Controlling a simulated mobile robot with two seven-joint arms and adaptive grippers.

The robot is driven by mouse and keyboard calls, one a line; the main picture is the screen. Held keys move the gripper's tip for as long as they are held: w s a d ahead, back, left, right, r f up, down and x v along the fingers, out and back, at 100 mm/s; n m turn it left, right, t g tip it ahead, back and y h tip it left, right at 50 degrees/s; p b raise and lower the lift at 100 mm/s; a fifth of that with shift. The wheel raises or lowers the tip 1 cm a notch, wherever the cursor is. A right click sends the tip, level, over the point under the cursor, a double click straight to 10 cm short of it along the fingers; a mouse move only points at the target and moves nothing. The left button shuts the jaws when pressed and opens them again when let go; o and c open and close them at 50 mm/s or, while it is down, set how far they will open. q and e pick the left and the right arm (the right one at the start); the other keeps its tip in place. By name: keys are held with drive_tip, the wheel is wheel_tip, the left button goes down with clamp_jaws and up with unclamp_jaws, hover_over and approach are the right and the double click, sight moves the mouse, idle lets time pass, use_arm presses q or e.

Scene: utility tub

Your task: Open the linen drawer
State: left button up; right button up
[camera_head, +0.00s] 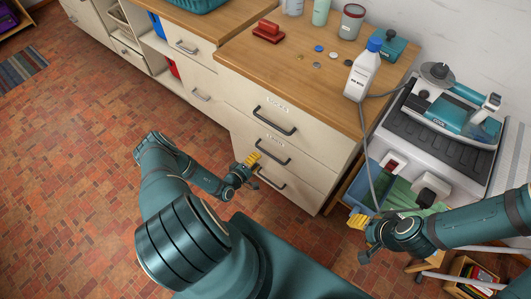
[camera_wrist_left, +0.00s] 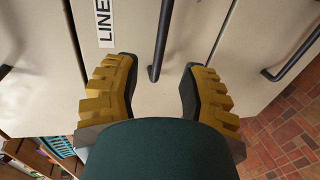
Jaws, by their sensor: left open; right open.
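The linen drawer (camera_head: 300,160) is the middle one of three cream drawers in the wooden-topped cabinet; its front looks flush with the others. Its dark bar handle (camera_head: 273,152) sits under a white label. In the left wrist view the label (camera_wrist_left: 104,22), partly cut off, reads "LINE", beside the handle (camera_wrist_left: 163,40). My left gripper (camera_head: 248,161) is open at the handle's left end. In the wrist view its fingertips (camera_wrist_left: 158,82) lie either side of that end, with gaps; contact does not show. My right gripper (camera_head: 357,221) is open and empty, near the grey tub unit.
Handles of the upper drawer (camera_head: 274,121) and lower drawer (camera_head: 270,180) are close by. The tiled floor (camera_head: 80,130) before the cabinet is clear.

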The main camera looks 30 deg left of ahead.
sight(266, 152)
use_arm(q)
drive_tip(key=b+x, duration=0.1)
drive_tip(key=x, duration=0.6)
drive_tip(key=shift+d+b, duration=0.1)
drive_tip(key=shift+b, duration=0.2)
drive_tip(key=shift+c, duration=0.4)
clamp_jaws()
